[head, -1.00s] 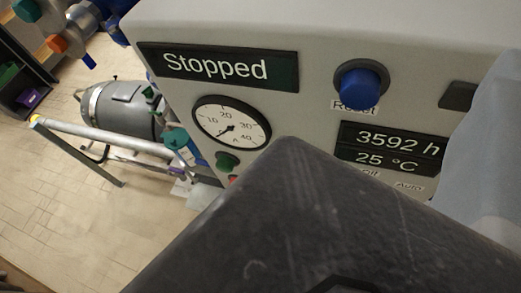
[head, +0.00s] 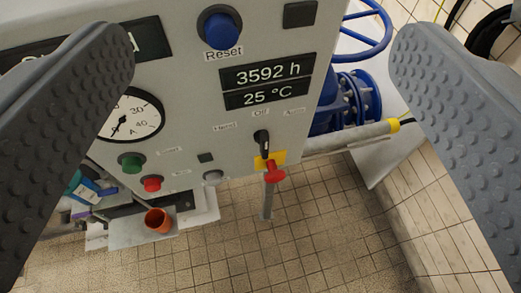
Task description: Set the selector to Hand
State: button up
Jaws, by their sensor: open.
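The selector (head: 262,143) is a small black knob low on the grey control panel (head: 200,110). The labels Hand, Off and Auto are spread in an arc above it, with Hand on the left. Its handle looks close to upright, toward Off, though its exact mark is too small to read. My gripper (head: 262,45) is open and empty. Its two grey ribbed fingers stand wide apart at the left and right of the picture, with the selector between them and lower down. Neither finger appears to touch the selector.
A red knob on a yellow plate (head: 278,158) sits just below the selector. Green (head: 131,162) and red (head: 152,184) buttons are to the left. A blue Reset button (head: 220,30) is above. A pipe (head: 345,138) and blue valve wheel (head: 368,35) are at the right.

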aim_at(262, 137)
jog(key=u, duration=2.15)
jog(key=k, duration=0.7)
jog(key=z, duration=2.2)
